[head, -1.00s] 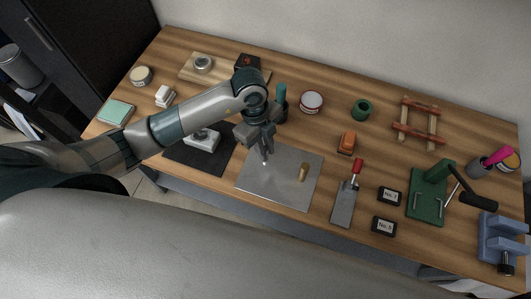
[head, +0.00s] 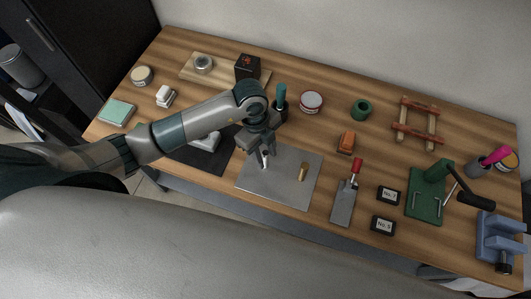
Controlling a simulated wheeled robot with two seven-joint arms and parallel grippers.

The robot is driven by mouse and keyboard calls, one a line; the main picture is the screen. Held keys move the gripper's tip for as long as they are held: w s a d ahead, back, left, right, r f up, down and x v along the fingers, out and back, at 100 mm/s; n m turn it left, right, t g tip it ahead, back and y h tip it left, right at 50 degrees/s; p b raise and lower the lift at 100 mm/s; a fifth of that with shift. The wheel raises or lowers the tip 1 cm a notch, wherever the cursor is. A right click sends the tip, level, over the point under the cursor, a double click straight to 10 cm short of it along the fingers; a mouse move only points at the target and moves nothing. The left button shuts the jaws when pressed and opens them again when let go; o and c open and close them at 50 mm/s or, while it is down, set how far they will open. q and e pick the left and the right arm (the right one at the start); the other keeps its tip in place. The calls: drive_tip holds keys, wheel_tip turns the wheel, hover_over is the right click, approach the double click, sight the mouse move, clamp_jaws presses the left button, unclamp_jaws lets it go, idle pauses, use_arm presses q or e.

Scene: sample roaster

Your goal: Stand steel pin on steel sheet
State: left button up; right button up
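The steel sheet (head: 285,191) is a flat grey plate at the front middle of the bench. My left gripper (head: 265,160) points down over its left part. A small pale, upright piece, which looks like the steel pin (head: 265,163), shows between the fingertips, low over the sheet. The fingers partly hide it. I cannot tell whether they grip it or whether its foot touches the sheet. A brass-coloured pin (head: 303,172) stands on the sheet to the right. My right gripper is not in view.
A dark mat (head: 213,160) with a pale block lies to the left. A cup with a teal-handled tool (head: 281,100) stands close behind my gripper.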

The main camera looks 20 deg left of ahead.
use_arm(q)
wheel_tip(320, 180, up, 12)
drive_tip(key=w+a+b, duration=0.1)
drive_tip(key=a+b, duration=0.1)
drive_tip(key=shift+b, duration=0.35)
